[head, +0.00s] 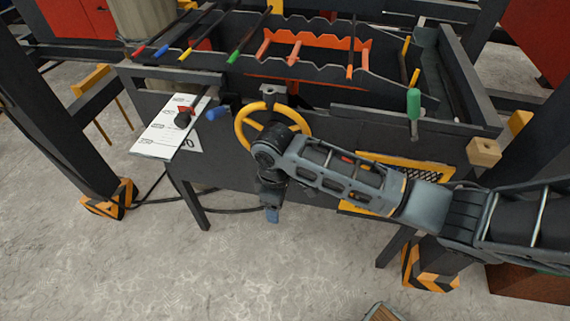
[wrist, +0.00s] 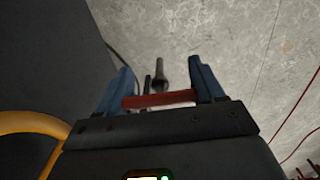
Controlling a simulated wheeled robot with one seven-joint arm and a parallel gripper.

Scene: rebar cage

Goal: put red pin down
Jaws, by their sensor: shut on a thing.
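The red pin (wrist: 158,99) lies crosswise between the two blue fingers of my gripper (wrist: 160,88) in the wrist view. My gripper is shut on it. In the head view my gripper (head: 272,214) hangs pointing down in front of the dark machine, below the yellow handwheel, with a blue fingertip showing over the concrete floor. The red pin cannot be made out in the head view.
The dark machine (head: 230,160) carries a yellow handwheel (head: 243,122), colour-tipped rods and orange notched racks (head: 310,38). A white labelled sheet (head: 160,135) with a red-and-black knob (head: 183,116) sits at its left. Striped post feet (head: 108,198) stand beside it. Concrete floor (head: 250,275) in front is mostly clear.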

